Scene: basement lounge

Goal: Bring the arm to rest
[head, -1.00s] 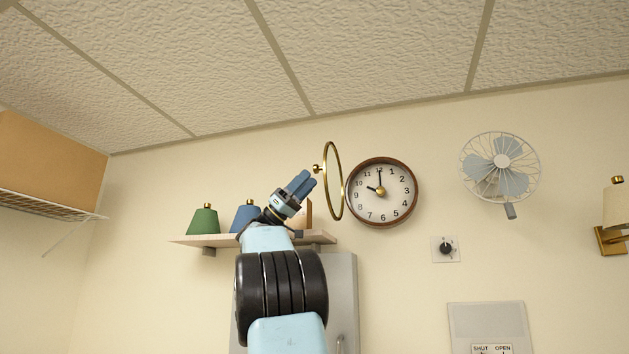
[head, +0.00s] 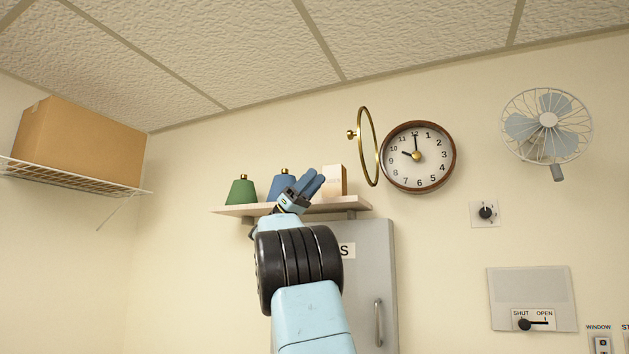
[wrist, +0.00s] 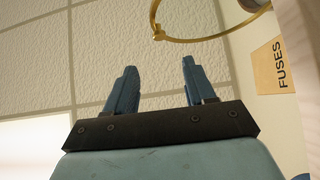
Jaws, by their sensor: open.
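My gripper (head: 312,183) is raised in front of the wall shelf (head: 250,210) in the head view, pointing up and to the right. In the wrist view my gripper (wrist: 157,82) has its two blue fingers spread apart with nothing between them. The ceiling lies behind the fingers there. The arm rises from the bottom of the head view and covers part of the shelf and the grey cabinet (head: 372,260).
The shelf holds a green shade (head: 240,190), a blue shade (head: 283,185) and a box (head: 335,180). A brass ring (head: 376,150) juts out beside the clock (head: 418,157). A fan (head: 547,122) hangs right. A cardboard box (head: 80,140) sits on the left rack (head: 75,177).

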